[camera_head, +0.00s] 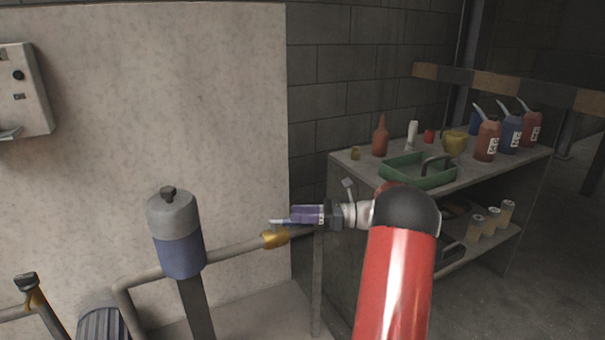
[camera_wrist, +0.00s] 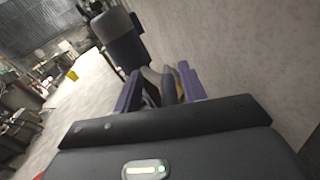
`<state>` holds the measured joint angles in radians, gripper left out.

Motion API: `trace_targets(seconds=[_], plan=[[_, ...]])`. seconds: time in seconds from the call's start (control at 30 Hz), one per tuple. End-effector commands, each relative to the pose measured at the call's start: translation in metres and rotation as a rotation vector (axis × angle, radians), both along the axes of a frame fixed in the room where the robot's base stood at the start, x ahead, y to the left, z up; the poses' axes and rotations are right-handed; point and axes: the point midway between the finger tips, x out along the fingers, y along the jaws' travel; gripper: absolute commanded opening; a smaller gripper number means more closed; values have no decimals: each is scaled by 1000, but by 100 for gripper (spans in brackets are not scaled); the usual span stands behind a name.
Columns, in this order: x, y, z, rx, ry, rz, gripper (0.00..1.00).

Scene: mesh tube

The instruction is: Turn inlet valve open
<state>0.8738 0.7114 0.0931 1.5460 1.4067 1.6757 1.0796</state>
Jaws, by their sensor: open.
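A brass valve (camera_head: 275,239) sits on the grey pipe to the right of a grey-and-blue canister (camera_head: 175,235). My gripper (camera_head: 276,221) reaches in from the right, its purple fingers just above this valve in the picture. In the wrist view my gripper (camera_wrist: 160,84) is open, one finger on each side of the pipe (camera_wrist: 168,84) and a yellowish part of the valve (camera_wrist: 152,92). The valve's handle is not clear, and I cannot tell whether the fingers touch it. A second brass valve with a dark knob (camera_head: 27,281) stands at the far left.
A pale wall panel (camera_head: 150,90) stands close behind the pipes. At right, a shelf unit (camera_head: 350,165) carries a green tray (camera_head: 412,178) and several bottles. A wall box (camera_head: 22,90) hangs at upper left. My red arm covers the lower centre-right.

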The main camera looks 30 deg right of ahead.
Motion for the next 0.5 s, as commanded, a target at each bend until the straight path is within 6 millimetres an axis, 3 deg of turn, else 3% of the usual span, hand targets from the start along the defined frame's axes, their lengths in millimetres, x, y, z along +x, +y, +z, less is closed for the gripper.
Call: trace_targets(seconds=[0.5], plan=[[0,0,128,-3,-4,-1,41]])
